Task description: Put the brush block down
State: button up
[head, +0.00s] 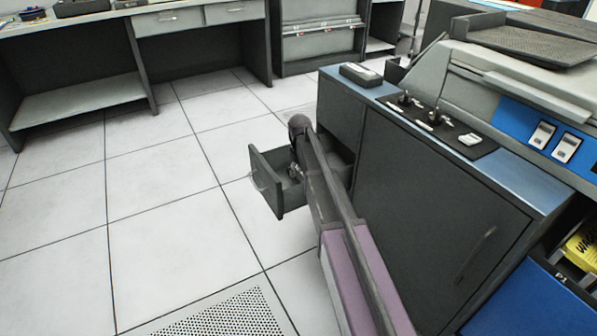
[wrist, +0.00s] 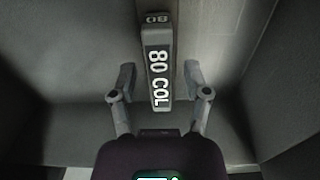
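A dark grey block with a white "80 COL" label, which looks to be the brush block (wrist: 157,75), shows in the wrist view inside the drawer. A smaller "80" marks its far end face. My gripper (wrist: 159,80) is open around it, one finger on each side, with a visible gap between each finger and the block. In the head view the open drawer (head: 265,182) juts out from the dark cabinet, and my gripper (head: 296,172) reaches down into it. The block is hidden there by my arm.
Drawer walls (wrist: 60,50) stand close on both sides of my gripper. The cabinet (head: 430,190) and its machine stand to the right. A small grey box (head: 361,75) lies on the cabinet's blue top. Open tiled floor (head: 160,210) lies left of the drawer.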

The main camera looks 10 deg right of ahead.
aim_at(299, 170)
jog(key=shift+r, duration=0.15)
notch_tip(299, 170, up, 12)
jog(key=p, duration=1.2)
dwell(0.4)
dwell(0.6)
jog(key=s+m, duration=0.3)
jog(key=s, duration=2.6)
jog(key=shift+m, duration=0.3)
jog(key=shift+a, duration=0.1)
